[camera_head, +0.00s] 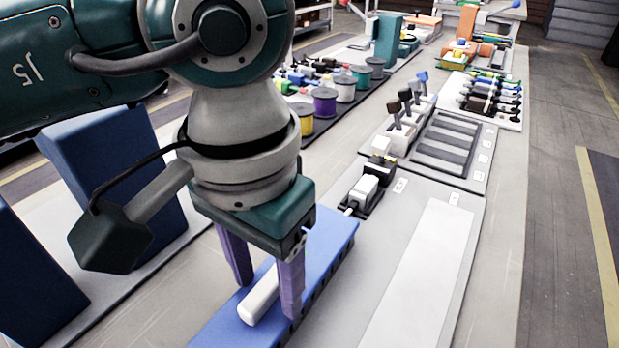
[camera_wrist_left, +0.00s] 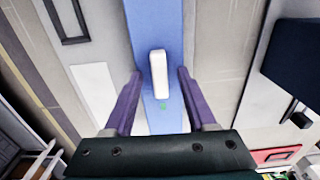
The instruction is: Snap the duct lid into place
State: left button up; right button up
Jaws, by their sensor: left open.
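A long blue piece (camera_head: 328,232), with dark notches along its right edge, lies on the bench; I take it for the duct with its lid, but cannot tell lid from duct or whether it is seated. It also shows in the wrist view (camera_wrist_left: 157,22). A white rounded bar (camera_head: 259,301) lies along its top; the wrist view shows it as a white block (camera_wrist_left: 158,74). My left gripper (camera_head: 266,298) points down over the blue piece. Its purple fingers stand open on either side of the white bar, with gaps visible in the wrist view (camera_wrist_left: 159,77).
A grey panel with a pale strip (camera_head: 425,275) lies right of the blue piece. A small white-and-black device (camera_head: 364,193) sits beyond its far end. Blue blocks (camera_head: 115,180) stand at the left. Spools (camera_head: 325,102) and tools stand farther back.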

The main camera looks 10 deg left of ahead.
pick_arm(q)
jog(key=shift+r, duration=0.1)
notch_tip(320, 180, up, 10)
dwell(0.4)
jog(key=shift+s, duration=0.1)
